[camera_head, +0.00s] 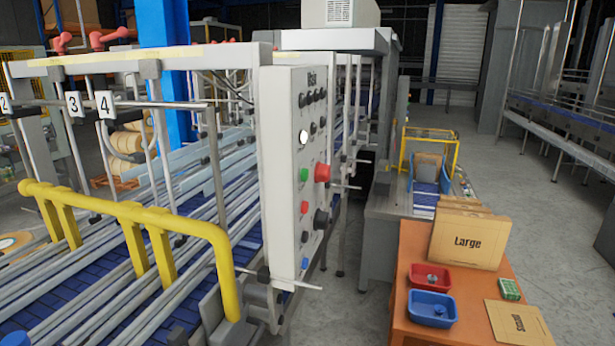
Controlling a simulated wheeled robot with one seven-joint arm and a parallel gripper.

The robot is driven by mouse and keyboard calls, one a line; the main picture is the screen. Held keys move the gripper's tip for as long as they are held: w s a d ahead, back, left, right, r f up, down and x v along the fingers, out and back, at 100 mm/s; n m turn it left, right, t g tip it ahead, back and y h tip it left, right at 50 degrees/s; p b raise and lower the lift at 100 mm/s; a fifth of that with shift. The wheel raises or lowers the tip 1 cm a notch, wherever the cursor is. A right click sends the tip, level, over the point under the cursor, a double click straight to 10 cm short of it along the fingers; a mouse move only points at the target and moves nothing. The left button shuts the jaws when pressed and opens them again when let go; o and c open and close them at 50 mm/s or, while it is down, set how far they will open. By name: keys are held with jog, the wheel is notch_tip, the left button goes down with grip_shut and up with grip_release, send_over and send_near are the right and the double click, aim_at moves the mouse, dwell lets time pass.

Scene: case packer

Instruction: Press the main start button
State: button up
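A grey upright control panel (283,110) stands near the middle of the view, at the end of the conveyor machine. Its face is turned to the right and seen at a slant. Several dark knobs sit near the top. The labels are too small to read, so I cannot tell which is marked main start. My gripper is not in view.
A yellow guard rail (140,212) runs along the conveyor (130,285) at left. An orange table (398,292) at right holds a red bin (430,276), a blue bin (432,308) and a carton marked Large (467,240). Grey floor (350,315) shows between the panel and table.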

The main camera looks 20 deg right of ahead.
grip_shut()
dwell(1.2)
